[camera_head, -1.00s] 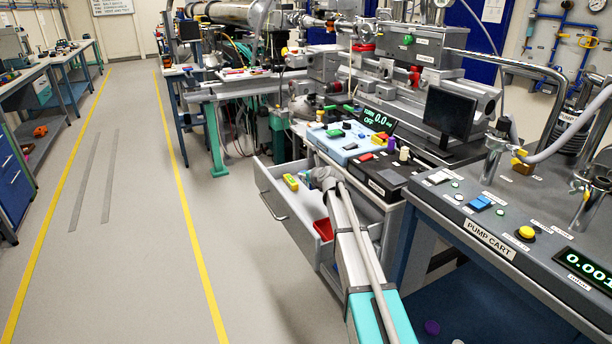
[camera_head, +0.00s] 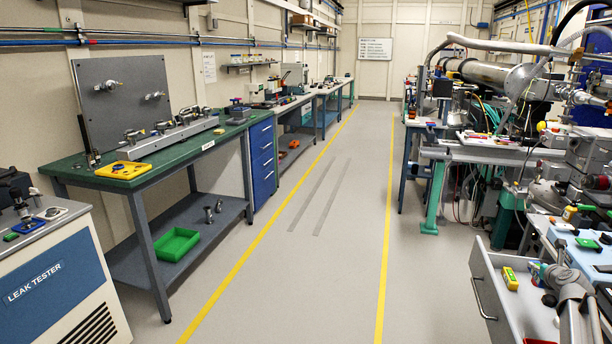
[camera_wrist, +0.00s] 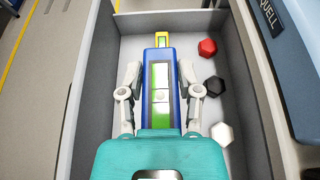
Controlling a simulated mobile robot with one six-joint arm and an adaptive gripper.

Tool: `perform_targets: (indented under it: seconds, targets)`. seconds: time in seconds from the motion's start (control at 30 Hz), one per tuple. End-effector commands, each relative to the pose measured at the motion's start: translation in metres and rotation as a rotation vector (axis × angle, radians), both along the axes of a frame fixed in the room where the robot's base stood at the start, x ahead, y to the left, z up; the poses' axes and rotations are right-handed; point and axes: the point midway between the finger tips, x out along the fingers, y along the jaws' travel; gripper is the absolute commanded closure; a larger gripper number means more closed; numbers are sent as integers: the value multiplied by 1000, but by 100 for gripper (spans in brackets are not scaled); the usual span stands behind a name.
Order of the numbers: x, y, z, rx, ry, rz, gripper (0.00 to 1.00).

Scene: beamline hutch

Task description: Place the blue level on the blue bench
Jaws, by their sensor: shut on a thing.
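The blue level (camera_wrist: 176,105), a long blue bar with green and pale windows, lies lengthwise between the fingers of my gripper (camera_wrist: 161,72) in the wrist view. My gripper is shut on it, inside or just over the open grey drawer (camera_wrist: 100,75); I cannot tell whether the level touches the drawer floor. Its near end is hidden by my gripper's teal body. In the head view the drawer (camera_head: 487,292) is at the lower right, with my arm reaching over it. A workbench with a blue frame (camera_head: 326,118) stands far back along the left wall.
The aisle floor (camera_head: 290,270) is clear.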

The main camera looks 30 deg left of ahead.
Motion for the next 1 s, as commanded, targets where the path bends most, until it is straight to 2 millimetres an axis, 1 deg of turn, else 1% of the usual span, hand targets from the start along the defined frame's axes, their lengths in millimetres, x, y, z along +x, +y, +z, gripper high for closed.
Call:
perform_targets:
  seconds: [0.03, 1.0]
  targets:
    - [0, 0, 18, 0, 0, 0, 100]
    - [0, 0, 177, 0, 0, 0, 100]
